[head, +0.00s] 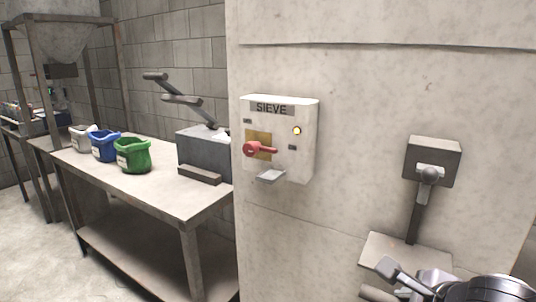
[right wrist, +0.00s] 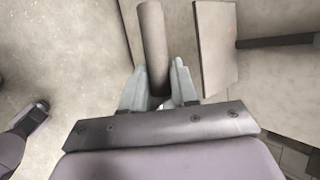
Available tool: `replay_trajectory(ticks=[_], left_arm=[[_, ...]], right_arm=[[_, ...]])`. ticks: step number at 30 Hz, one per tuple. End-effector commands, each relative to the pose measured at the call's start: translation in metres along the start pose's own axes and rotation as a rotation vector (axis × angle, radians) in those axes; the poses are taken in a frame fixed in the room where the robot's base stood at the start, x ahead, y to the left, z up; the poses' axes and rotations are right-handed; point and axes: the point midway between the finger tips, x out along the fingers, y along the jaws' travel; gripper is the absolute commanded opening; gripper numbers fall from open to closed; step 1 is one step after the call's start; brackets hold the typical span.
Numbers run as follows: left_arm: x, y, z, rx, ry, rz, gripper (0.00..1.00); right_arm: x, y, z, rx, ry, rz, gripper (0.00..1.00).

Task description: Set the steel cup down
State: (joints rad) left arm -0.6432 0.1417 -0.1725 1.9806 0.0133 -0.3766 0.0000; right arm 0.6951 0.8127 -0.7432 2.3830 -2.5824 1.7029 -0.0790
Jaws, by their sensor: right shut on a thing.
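My right gripper (head: 378,278) is low at the right of the head view, in front of and below the small wall shelf plate (head: 386,247). In the right wrist view its fingers (right wrist: 158,85) are shut on a plain grey cylinder (right wrist: 152,40).
A dark post rises from the plate to a dark box (head: 432,162) on the wall. A table (head: 150,190) farther left bears several bins and a grey machine.

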Motion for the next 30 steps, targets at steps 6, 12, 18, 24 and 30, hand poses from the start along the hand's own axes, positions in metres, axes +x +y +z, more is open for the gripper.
replay_trajectory(ticks=[6, 12, 18, 24, 30], left_arm=[[-0.015, -0.005, -0.011, -0.004, -0.012, -0.012, 0.43], [-0.015, -0.006, -0.010, -0.005, -0.015, -0.014, 0.43], [-0.015, -0.006, -0.010, -0.005, -0.014, -0.014, 0.43], [-0.015, -0.006, -0.010, -0.005, -0.014, -0.013, 0.43], [-0.015, -0.006, -0.010, -0.005, -0.014, -0.013, 0.43]], right_arm=[[-0.016, -0.011, 0.006, 0.018, 0.011, -0.011, 0.00], [-0.017, -0.012, 0.006, 0.023, 0.014, -0.016, 0.00], [-0.016, -0.011, 0.006, 0.023, 0.015, -0.016, 0.00], [-0.004, -0.011, 0.006, 0.027, 0.015, -0.011, 0.00], [0.015, -0.014, 0.007, 0.025, 0.013, -0.014, 0.00]])
